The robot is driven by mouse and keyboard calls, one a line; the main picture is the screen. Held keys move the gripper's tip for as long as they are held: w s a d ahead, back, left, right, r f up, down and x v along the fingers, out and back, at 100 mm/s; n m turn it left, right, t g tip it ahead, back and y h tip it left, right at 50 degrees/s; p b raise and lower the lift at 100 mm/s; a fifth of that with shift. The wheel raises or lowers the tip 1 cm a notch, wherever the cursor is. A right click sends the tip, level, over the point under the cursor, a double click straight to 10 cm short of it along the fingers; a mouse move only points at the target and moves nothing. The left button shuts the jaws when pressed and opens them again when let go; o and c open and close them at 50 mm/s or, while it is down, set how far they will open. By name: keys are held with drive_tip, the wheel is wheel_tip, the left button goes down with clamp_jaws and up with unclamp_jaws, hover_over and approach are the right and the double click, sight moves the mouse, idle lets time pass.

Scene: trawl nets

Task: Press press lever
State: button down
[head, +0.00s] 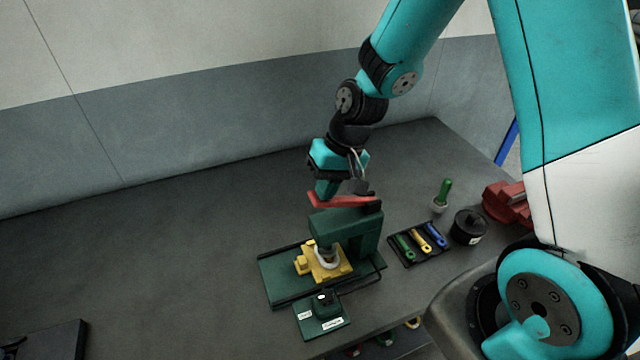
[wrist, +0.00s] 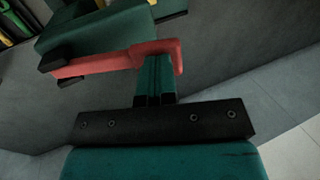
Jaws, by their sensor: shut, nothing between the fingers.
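The press lever (head: 342,201) is a red bar on top of the green press (head: 358,232), in the middle of the head view. The lever (wrist: 105,63) also crosses the upper left of the wrist view, its bent end beside my fingers. My gripper (head: 325,193) is shut and empty, pointing down right at the lever's left end. In the wrist view my gripper (wrist: 154,98) overlaps the lever's end; I cannot tell whether they touch. Under the press head a yellow fixture (head: 333,272) with a pale ring sits on the green base plate (head: 280,286).
Right of the press are a black tray (head: 419,244) with colored-handled tools, a black round container (head: 468,227), a green-handled tool (head: 443,193) in a cup and a red vise (head: 508,203). The table's left is mostly clear.

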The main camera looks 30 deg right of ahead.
sight(317, 198)
drive_tip(key=f+h, duration=0.1)
drive_tip(key=a+f+h+b, duration=0.1)
drive_tip(key=shift+a+f+h, duration=0.3)
drive_tip(key=shift+f, duration=0.1)
drive_tip(key=shift+a+f+b, duration=0.15)
drive_tip(key=shift+f+b, duration=0.35)
drive_tip(key=shift+f, duration=0.2)
drive_tip(key=shift+s+f, duration=0.1)
drive_tip(key=shift+s, duration=0.05)
drive_tip(key=shift+r+p, duration=0.4)
drive_tip(key=shift+r, duration=0.15)
wheel_tip(317, 198, up, 14)
drive_tip(key=shift+w+d+f, duration=0.2)
